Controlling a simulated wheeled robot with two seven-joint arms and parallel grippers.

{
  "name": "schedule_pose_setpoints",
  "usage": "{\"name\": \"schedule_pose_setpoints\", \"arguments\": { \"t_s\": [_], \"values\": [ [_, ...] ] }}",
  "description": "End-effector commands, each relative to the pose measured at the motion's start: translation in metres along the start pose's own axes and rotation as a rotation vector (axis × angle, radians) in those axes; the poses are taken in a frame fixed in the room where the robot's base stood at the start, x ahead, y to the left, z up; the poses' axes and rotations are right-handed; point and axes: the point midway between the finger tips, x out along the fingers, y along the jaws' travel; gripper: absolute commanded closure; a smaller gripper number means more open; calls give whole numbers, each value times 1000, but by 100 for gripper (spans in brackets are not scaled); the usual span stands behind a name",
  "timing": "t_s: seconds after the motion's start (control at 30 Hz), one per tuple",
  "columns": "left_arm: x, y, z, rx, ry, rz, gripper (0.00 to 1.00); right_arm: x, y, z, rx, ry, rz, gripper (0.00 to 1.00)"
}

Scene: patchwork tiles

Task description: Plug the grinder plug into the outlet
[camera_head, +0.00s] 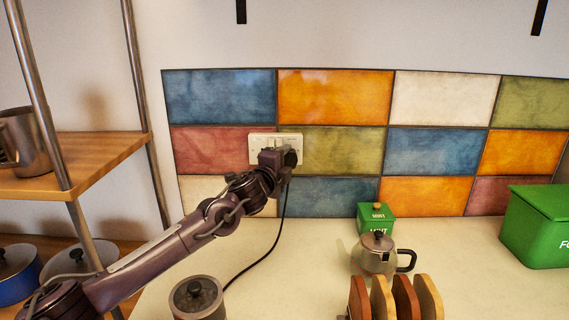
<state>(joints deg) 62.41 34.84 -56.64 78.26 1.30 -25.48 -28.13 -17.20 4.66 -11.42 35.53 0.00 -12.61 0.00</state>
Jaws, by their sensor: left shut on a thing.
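A cream double outlet (262,139) is set in the tiled wall, its lower right part covered by my gripper. My left gripper (286,157) reaches up from the left and is right in front of the outlet's right half. It is shut on the black grinder plug (290,157), which is mostly hidden by the gripper. A black cord (275,243) hangs from the plug down to the counter and runs toward the round grey grinder (197,297) at the front. I cannot tell whether the plug's pins are in the sockets. My right gripper is not in view.
A glass teapot (378,253) and a green mint tin (376,218) stand right of centre. Several wooden boards (405,298) stand in a rack in front. A big green box (540,226) is at the right. A shelf (90,160) with pots stands at the left.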

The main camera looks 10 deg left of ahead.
Motion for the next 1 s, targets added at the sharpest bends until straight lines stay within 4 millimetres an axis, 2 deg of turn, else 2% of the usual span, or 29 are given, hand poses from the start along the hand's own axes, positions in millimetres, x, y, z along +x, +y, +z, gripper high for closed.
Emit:
{"name": "schedule_pose_setpoints", "arguments": {
  "t_s": [0.13,0.17,0.33,0.67,0.77,1.0],
  "values": [
    [4,-1,2,0,0,-1,77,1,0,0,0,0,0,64],
    [4,-1,2,0,0,-1,52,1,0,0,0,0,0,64],
    [3,-1,2,0,0,-1,29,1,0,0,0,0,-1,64],
    [1,1,2,1,0,1,29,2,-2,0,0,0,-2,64],
    [-7,2,2,0,1,0,29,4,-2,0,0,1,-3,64],
    [-43,3,2,2,2,0,29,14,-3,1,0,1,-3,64]
  ]
}}
